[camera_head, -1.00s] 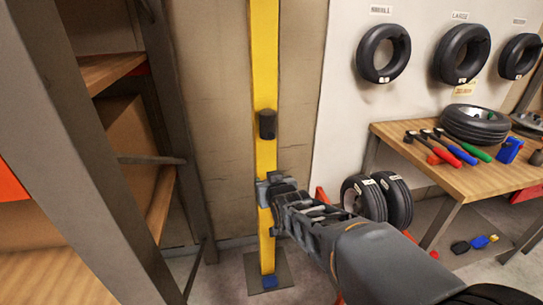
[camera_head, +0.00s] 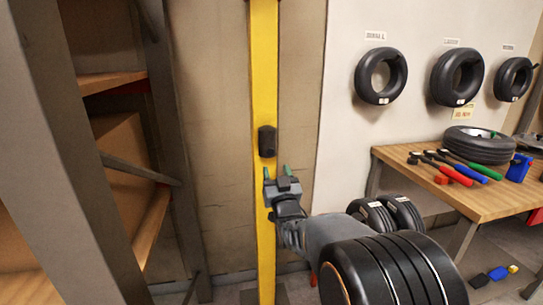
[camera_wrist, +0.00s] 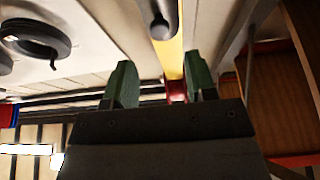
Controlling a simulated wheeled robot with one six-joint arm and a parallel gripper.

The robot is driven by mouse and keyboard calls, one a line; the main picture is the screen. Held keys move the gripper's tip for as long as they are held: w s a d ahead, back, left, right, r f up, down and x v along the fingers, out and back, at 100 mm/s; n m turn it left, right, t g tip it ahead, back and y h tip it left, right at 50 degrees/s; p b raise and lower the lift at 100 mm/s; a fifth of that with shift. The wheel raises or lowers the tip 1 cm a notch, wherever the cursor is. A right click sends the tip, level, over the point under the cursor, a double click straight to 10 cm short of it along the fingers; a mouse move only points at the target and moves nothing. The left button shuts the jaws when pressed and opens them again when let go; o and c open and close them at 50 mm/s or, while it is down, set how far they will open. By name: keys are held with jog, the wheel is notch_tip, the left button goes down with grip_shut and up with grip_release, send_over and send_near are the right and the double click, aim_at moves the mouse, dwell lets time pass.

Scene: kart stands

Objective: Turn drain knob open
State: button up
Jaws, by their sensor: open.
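A black knob (camera_head: 267,141) sticks out from a yellow post (camera_head: 264,60). It is the only knob I can make out; no label shows on it. In the wrist view the knob (camera_wrist: 159,24) is at the top centre, beyond the fingers and partly cut off by the frame edge. My gripper (camera_head: 277,172) is just below the knob, in front of the post. Its two green-tipped fingers point up and are apart, with nothing between them. The wrist view also shows my gripper (camera_wrist: 161,82) open. The fingers do not appear to touch the knob.
A shelf rack (camera_head: 110,80) stands close on the left. On the right a wooden table (camera_head: 480,200) holds tools and a tire. Tires hang on the white wall (camera_head: 350,120) behind. More tires (camera_head: 405,212) stand on the floor by the table.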

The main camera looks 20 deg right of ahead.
aim_at(271, 153)
jog(key=shift+p+x, duration=0.35)
jog(key=shift+x, duration=3.25)
jog(key=c, duration=0.9)
jog(key=shift+f, duration=0.1)
